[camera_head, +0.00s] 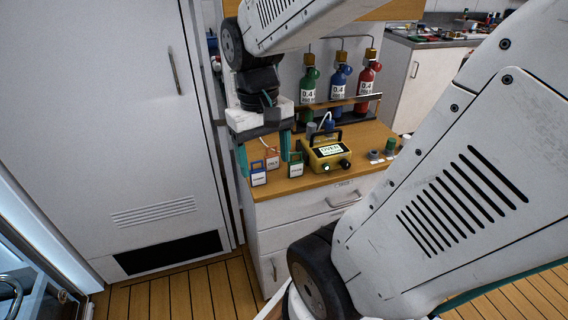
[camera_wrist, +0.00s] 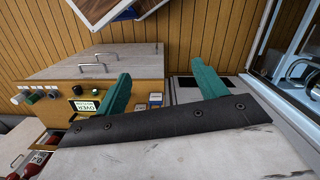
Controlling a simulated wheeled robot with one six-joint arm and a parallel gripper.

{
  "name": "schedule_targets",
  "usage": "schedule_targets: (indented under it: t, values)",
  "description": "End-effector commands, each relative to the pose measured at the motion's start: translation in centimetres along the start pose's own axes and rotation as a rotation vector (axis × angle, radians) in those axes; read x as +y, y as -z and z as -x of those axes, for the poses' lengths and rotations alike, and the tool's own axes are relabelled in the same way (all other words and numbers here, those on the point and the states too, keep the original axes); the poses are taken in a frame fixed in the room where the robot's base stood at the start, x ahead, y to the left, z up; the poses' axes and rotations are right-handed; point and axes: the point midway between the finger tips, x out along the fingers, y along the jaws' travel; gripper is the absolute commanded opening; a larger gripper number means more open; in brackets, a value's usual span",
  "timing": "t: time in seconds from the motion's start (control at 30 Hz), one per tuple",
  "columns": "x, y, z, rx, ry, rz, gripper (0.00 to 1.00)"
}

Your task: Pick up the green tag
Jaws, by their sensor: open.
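The green tag (camera_head: 295,168) stands upright on the wooden counter top, a green frame with a white label, just left of the yellow meter (camera_head: 327,155). A blue tag (camera_head: 258,176) stands to its left, and an orange tag (camera_head: 272,161) stands behind, between them. My gripper (camera_head: 264,165) points down over the counter's left end with its teal fingers apart and nothing between them. Its right finger looks close to the green tag; the gap is hard to judge.
Three gas bottles (camera_head: 340,84) stand behind a rail at the back of the counter. Small knobs (camera_head: 390,146) sit right of the meter. A tall white cabinet door (camera_head: 110,120) is close on the left. Wooden floor lies below.

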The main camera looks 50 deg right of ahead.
Motion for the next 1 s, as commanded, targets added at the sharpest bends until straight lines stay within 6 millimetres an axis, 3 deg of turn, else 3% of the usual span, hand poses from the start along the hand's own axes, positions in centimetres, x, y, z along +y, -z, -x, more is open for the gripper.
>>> schedule_targets:
  t: [0.2, 0.5, 0.6, 0.67, 1.0]
  values:
    - [6.8, 6.1, -3.9, -0.063, 0.033, -0.171, 0.71]
    - [16.5, 12.5, -10.2, -0.028, 0.055, -0.278, 0.71]
    - [18.2, 14.8, -10.8, 0.030, 0.038, -0.255, 0.71]
    - [18.7, 16.0, -10.2, 0.081, 0.020, -0.231, 0.71]
    - [18.5, 16.7, -13.3, 0.099, 0.012, -0.207, 0.71]
